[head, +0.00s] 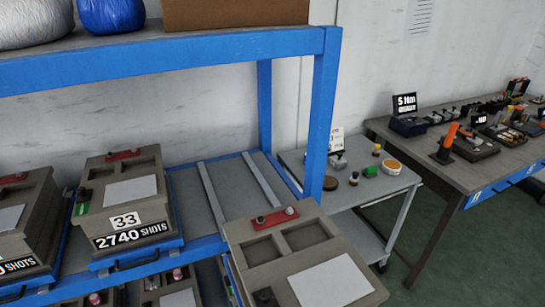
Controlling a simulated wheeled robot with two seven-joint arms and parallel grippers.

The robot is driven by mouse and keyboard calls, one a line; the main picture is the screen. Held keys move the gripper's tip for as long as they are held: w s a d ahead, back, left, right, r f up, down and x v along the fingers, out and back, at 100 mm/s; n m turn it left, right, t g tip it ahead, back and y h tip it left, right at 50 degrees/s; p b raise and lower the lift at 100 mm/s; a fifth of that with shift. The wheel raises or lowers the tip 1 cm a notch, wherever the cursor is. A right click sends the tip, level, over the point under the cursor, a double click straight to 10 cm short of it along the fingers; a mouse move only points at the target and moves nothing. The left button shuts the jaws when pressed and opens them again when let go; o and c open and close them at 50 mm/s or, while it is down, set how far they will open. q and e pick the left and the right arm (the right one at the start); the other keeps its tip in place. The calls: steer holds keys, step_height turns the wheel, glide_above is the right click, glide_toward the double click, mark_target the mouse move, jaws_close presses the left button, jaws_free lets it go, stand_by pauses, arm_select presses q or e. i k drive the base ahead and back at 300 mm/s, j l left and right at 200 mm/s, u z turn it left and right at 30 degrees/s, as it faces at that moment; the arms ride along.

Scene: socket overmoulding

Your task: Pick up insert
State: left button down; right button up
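Neither of my grippers shows in the head view. No object is clearly marked as the insert, and I cannot tell which one it is. Grey-brown mould-like blocks stand on the blue rack (184,247). One block (85,217), labelled "33" and "2740 SHOTS", sits left of centre with a red piece and a pale plate on top. Another block (253,278) at the bottom centre has two square recesses, a red strip with knobs and a pale plate; its lower part is cut off. A third block (42,198) is cut off at the left edge.
A grey cart (352,191) with small items stands right of the rack. A workbench (440,152) with tools and a "5 Nm" sign stands at the right. A bare rack bay (222,203) lies between two blocks. The upper shelf (180,45) overhangs them. Green floor is clear lower right.

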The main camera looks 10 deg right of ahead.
mark_target(337, 162)
steer(key=i+l+u, duration=0.1)
steer(key=l+u, duration=0.3)
steer(key=l, duration=0.15)
steer(key=l+u, duration=0.4)
steer(key=l, duration=0.15)
steer(key=l+u, duration=0.35)
steer(key=l, duration=0.25)
steer(key=k+l+u, duration=0.2)
steer(key=l+u, duration=0.2)
steer(key=l, duration=0.15)
